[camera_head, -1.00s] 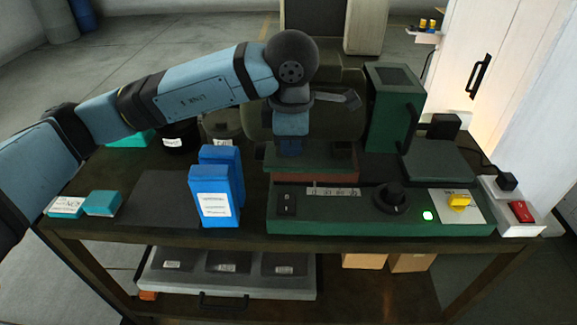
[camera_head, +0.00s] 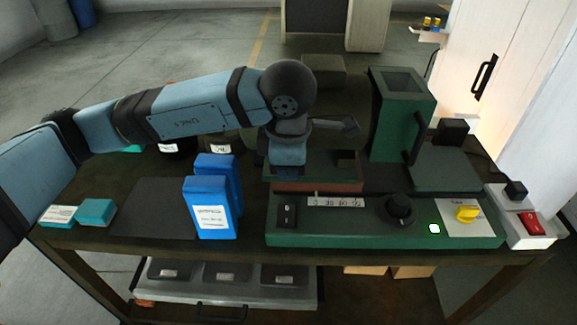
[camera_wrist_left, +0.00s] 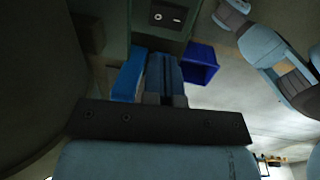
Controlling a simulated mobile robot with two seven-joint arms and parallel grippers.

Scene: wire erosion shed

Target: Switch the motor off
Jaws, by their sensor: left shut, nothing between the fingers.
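A long green control panel (camera_head: 350,238) lies along the front of the bench. It has a black rocker switch (camera_head: 287,215) at its left end, a black knob (camera_head: 400,209), a lit green lamp (camera_head: 434,229) and a yellow rotary switch (camera_head: 466,214) on a white plate. My left gripper (camera_head: 287,172) is shut and empty, just behind and above the rocker switch, apart from it. In the left wrist view, the shut fingers (camera_wrist_left: 166,78) point toward the rocker switch (camera_wrist_left: 170,16). My right gripper is out of view.
A white block with a red switch (camera_head: 531,223) sits at the bench's right end. Blue boxes (camera_head: 210,208) stand left of the panel. A tall green housing (camera_head: 402,115) rises behind it. Small teal boxes (camera_head: 97,212) lie far left. A grey tray (camera_head: 225,288) is below.

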